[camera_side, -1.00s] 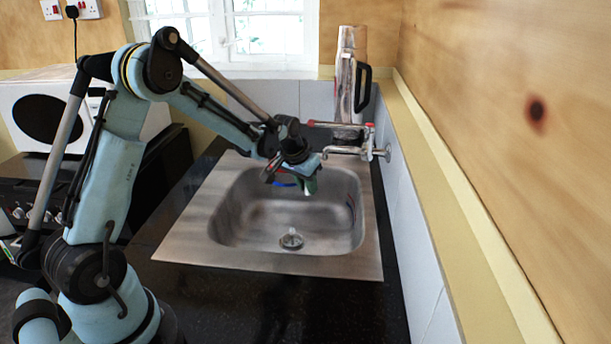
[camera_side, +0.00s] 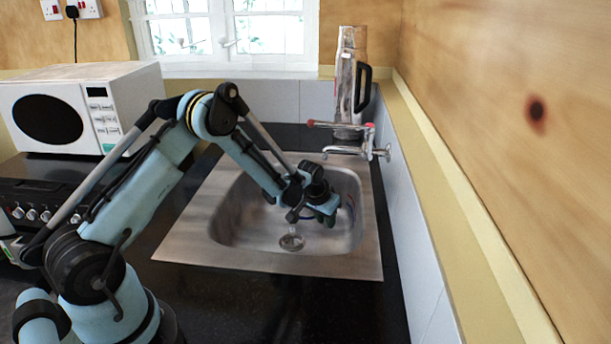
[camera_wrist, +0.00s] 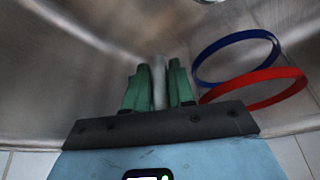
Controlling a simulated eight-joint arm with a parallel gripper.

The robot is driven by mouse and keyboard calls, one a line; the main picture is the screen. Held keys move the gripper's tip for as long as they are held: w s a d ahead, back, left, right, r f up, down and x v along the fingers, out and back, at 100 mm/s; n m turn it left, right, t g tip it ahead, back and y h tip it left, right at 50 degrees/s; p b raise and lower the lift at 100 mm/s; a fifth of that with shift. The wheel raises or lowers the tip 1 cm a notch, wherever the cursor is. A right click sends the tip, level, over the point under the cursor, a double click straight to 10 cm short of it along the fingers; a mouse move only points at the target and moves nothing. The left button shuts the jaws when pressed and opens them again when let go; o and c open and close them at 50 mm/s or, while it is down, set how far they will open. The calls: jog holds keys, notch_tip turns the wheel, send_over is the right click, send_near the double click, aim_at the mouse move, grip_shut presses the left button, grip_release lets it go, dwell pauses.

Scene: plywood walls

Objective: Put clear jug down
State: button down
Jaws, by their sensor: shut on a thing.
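The clear jug (camera_wrist: 248,74) is hardly visible as a body. In the wrist view a blue ring and a red ring, which appear to be its bands, stand out to the right of my fingers. My gripper (camera_wrist: 158,82) has its green fingers closed around a thin greyish upright part, which looks like part of the jug. In the side view my gripper (camera_side: 325,217) reaches down inside the sink, toward its right side, with a bit of blue beside it. I cannot tell whether the jug's base touches the sink floor.
The steel sink (camera_side: 190,240) is set in a black worktop, its drain (camera_side: 291,241) left of and below my gripper. A tap (camera_side: 345,151) juts over the back right. A metal flask (camera_side: 346,85) stands behind it. A microwave (camera_side: 130,100) stands at left.

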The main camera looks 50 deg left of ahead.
jog(key=shift+w+d, duration=1.05)
jog(key=shift+d, duration=0.1)
jog(key=shift+s+a+f, duration=0.1)
jog(key=shift+a+f, duration=0.05)
jog(key=shift+f, duration=0.5)
jog(key=c, duration=1)
grip_release()
jog(key=shift+o, duration=0.2)
jog(key=s+d+r+m+t, duration=0.1)
jog(key=s+d+r, duration=0.2)
jog(key=s+r, duration=0.6)
jog(key=s+d+r, duration=0.3)
jog(key=s+r, duration=0.1)
jog(key=r, duration=0.9)
jog(key=s+d+r+m+t+h, duration=0.1)
jog(key=s+d, duration=0.3)
jog(key=s, duration=0.8)
jog(key=shift+r+m+t, duration=0.2)
jog(key=shift+m+t, duration=0.2)
